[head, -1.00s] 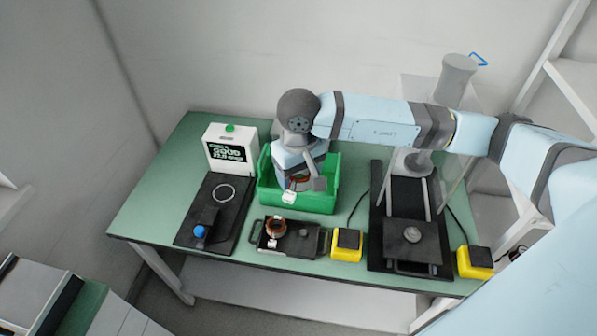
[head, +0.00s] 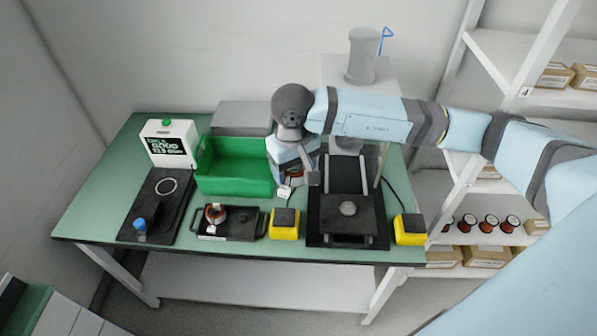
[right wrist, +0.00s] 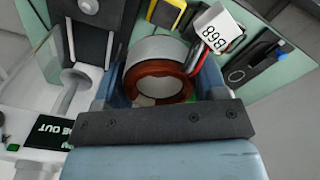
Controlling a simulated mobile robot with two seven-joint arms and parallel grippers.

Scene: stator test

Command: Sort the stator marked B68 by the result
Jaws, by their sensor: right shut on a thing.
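My right gripper (head: 297,180) is shut on the stator marked B68 (right wrist: 160,62), a grey ring with copper windings. Its white B68 tag (right wrist: 216,30) hangs on red and dark leads in the right wrist view. In the head view the tag (head: 284,191) shows below the gripper, which is just right of the green bin (head: 225,183), by the black press-like fixture (head: 326,226). The tester (head: 170,143) at the back left displays GOOD with a reading too small to read surely. My left gripper is not in view.
A grey box (head: 241,116) stands behind the green bin. A black tray (head: 249,226) at the front holds another copper-wound stator (head: 215,213). Yellow blocks (head: 284,224) flank the fixture. A black plate (head: 161,199) lies left. White shelves (head: 490,262) at right hold boxes and spools.

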